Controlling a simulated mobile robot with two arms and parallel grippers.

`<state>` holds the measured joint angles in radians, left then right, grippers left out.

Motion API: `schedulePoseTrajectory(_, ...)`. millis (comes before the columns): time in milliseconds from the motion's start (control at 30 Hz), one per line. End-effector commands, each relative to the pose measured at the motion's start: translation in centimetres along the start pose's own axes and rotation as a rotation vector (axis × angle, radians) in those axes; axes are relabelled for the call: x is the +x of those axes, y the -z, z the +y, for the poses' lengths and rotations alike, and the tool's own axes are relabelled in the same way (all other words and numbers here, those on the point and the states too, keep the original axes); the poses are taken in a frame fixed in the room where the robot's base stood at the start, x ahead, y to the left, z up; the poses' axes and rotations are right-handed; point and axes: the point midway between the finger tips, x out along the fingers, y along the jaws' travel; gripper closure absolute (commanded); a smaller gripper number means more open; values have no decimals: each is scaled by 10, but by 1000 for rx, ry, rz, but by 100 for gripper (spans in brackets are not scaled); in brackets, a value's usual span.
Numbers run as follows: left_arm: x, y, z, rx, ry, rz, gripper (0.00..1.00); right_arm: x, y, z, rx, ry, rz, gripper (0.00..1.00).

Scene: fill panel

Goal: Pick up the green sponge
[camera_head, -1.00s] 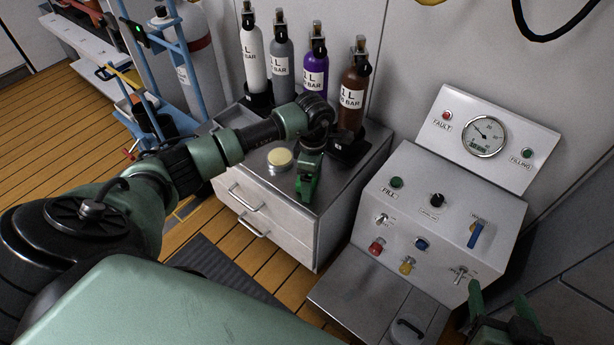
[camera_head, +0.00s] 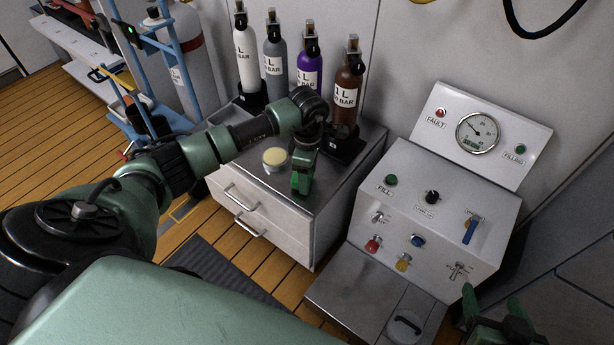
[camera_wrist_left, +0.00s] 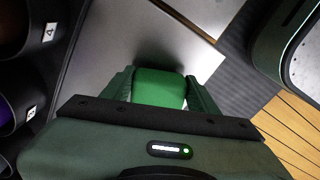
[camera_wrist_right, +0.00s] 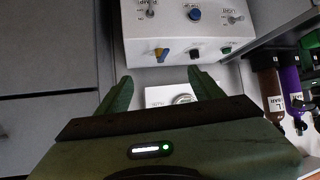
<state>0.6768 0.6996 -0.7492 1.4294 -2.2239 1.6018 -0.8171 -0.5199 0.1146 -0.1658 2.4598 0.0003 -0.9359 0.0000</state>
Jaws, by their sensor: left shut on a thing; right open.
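The green sponge (camera_wrist_left: 159,88) sits between the two fingers of my left gripper (camera_wrist_left: 160,92) in the left wrist view, with a finger against each side. In the head view my left gripper (camera_head: 302,178) points down over the front part of the metal cabinet top (camera_head: 325,190); the green there blends with the fingers, so the sponge is hard to pick out. Whether the sponge touches the cabinet top cannot be told. My right gripper (camera_head: 496,318) is at the lower right, open and empty. In the right wrist view its fingers (camera_wrist_right: 161,92) stand wide apart.
A round tin with a pale yellow top (camera_head: 275,158) stands just left of my left gripper. Several labelled bottles (camera_head: 308,75) stand in black holders along the wall behind. The fill panel (camera_head: 435,215), with knobs and a gauge (camera_head: 477,133), is to the right.

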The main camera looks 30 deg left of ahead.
Motion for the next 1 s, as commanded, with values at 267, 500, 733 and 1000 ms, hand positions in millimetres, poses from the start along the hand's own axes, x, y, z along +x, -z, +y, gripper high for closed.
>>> schedulePoseTrajectory(267, -63, 0, 2, 1, -6, -1, 80, -27, -62, 8, 5, -18, -320, 33)
schedulePoseTrajectory(500, -127, 0, 1, 1, -5, -1, 80, -73, -120, 15, 15, -35, -642, 33)
schedulePoseTrajectory(733, -171, 0, 0, 1, -2, -1, 80, -84, -122, 15, 17, -36, -687, 33)
schedulePoseTrajectory(1000, -188, 0, 0, 0, 1, 0, 80, -84, -120, 15, 17, -36, -686, 33)
